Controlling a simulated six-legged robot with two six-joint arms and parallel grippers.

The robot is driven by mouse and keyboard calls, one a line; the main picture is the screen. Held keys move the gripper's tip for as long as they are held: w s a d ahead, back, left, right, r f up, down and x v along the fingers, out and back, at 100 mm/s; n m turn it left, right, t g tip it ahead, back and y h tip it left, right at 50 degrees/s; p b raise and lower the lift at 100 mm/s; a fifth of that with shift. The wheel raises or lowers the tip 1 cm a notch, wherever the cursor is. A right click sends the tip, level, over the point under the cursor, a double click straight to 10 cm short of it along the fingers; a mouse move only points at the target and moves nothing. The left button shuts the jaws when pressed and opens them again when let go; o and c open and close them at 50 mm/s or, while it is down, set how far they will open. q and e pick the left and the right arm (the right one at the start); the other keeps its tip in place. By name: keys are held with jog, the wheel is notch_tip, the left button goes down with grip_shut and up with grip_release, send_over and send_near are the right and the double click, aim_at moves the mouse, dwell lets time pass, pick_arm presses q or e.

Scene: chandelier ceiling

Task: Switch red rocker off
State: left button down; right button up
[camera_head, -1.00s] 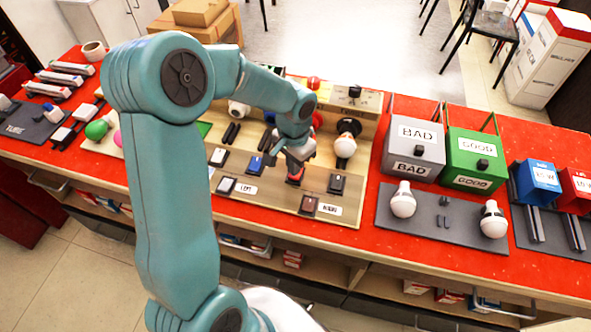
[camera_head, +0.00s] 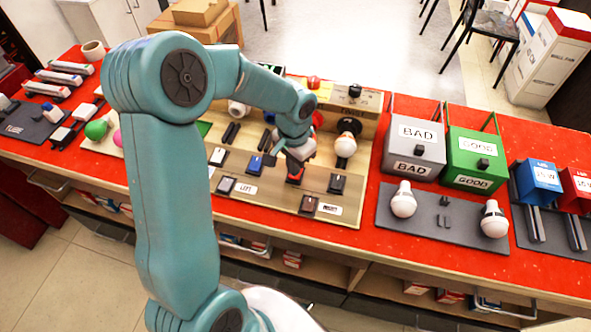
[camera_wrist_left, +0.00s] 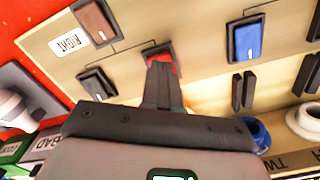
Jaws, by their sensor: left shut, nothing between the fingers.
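The red rocker (camera_head: 296,177) sits on the wooden switch board (camera_head: 270,200), right under my left gripper (camera_head: 294,168). In the left wrist view the red rocker (camera_wrist_left: 162,56) shows just beyond the tips of my left gripper (camera_wrist_left: 160,66). The fingers are together and empty, and they cover part of the rocker. They look to be at or touching it, though the exact contact is hard to tell. My right gripper is not in view.
Other rockers stand close by: a blue one (camera_wrist_left: 247,38), a brown one (camera_wrist_left: 95,20) by the RIGHT label and a dark one (camera_wrist_left: 97,85). A white bulb (camera_head: 345,146) stands behind. Grey BAD (camera_head: 413,150) and green GOOD (camera_head: 475,160) boxes are to the right.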

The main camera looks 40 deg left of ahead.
pick_arm(q)
jog(key=shift+f+b, duration=0.65)
jog(key=shift+f, duration=0.15)
jog(key=shift+r, duration=0.1)
jog(key=shift+r+p, duration=2.6)
jog(key=shift+r, duration=0.85)
